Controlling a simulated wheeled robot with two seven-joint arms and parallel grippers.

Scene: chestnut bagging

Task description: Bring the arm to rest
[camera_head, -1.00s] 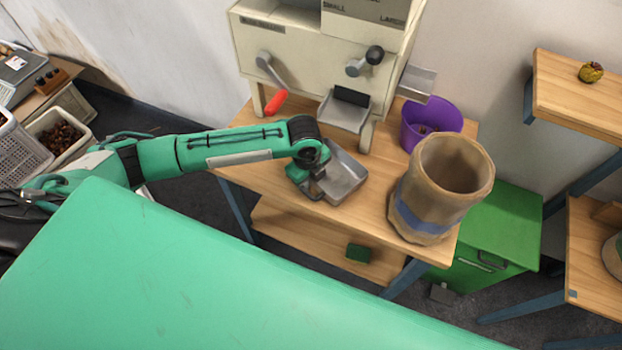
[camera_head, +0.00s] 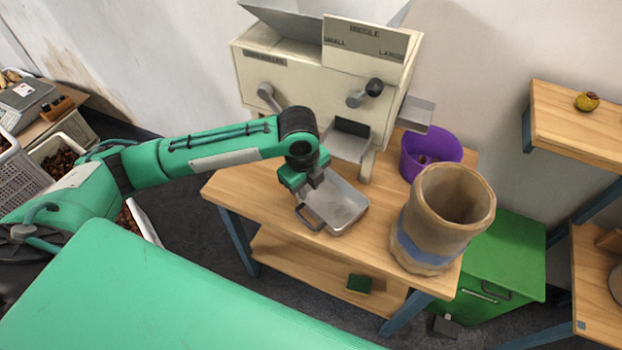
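My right gripper is not in view.
A cream sorting machine (camera_head: 300,85) stands behind the tray. A purple bucket (camera_head: 415,160) and a brown sack-like container (camera_head: 418,215) stand to its right. A green cabinet (camera_head: 510,250) and wooden shelves (camera_head: 572,130) are at the right. Crates of chestnuts (camera_head: 85,128) are at the left.

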